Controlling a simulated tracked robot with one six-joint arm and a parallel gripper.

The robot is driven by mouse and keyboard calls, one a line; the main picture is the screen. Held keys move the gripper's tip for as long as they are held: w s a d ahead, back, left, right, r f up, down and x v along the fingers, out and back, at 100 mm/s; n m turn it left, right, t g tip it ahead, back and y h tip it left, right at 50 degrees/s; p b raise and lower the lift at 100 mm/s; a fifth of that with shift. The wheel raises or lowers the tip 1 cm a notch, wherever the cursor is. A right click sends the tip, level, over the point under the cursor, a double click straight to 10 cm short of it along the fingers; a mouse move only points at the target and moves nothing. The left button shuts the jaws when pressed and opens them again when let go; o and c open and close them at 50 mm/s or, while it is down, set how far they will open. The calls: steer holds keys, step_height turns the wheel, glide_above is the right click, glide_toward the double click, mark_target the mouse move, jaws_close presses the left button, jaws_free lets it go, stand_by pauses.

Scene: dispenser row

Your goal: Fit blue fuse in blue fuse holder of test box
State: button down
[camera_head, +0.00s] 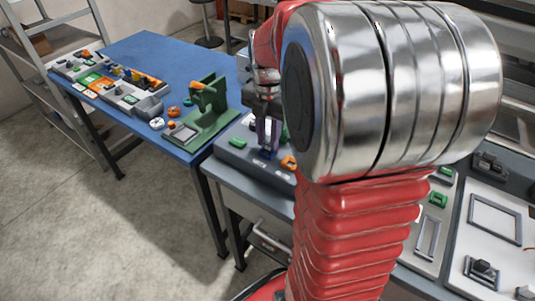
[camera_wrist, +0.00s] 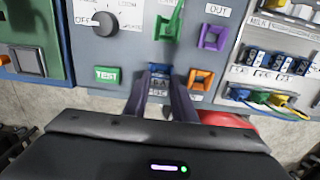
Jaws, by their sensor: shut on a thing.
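The grey test box (camera_head: 235,158) stands on the bench under my gripper (camera_head: 268,135). In the wrist view the test box (camera_wrist: 135,55) fills the upper middle, with a dial, a green TEST button and coloured sockets. My gripper (camera_wrist: 160,95) is shut on the blue fuse, which is mostly hidden between the fingers. Blue shows at the fingertips in the wrist view, low on the box face above a dark label, where the blue fuse holder is. I cannot tell fuse from holder there, nor how deep the fuse sits.
On the box, a purple OUT socket (camera_wrist: 213,37) and an orange socket (camera_wrist: 200,79) lie right of the fingers; the green TEST button (camera_wrist: 107,74) lies left. A panel with blue breakers (camera_wrist: 268,62) is further right. A green fixture (camera_head: 207,112) stands on the blue table.

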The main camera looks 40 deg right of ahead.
steer(key=shift+f, duration=0.2)
stand_by(0.5)
steer(key=c, duration=1.4)
jaws_free()
steer(key=shift+o, duration=0.2)
steer(key=shift+o, duration=0.8)
steer(key=shift+r, duration=0.15)
steer(key=shift+r, duration=3.35)
steer(key=shift+r, duration=0.1)
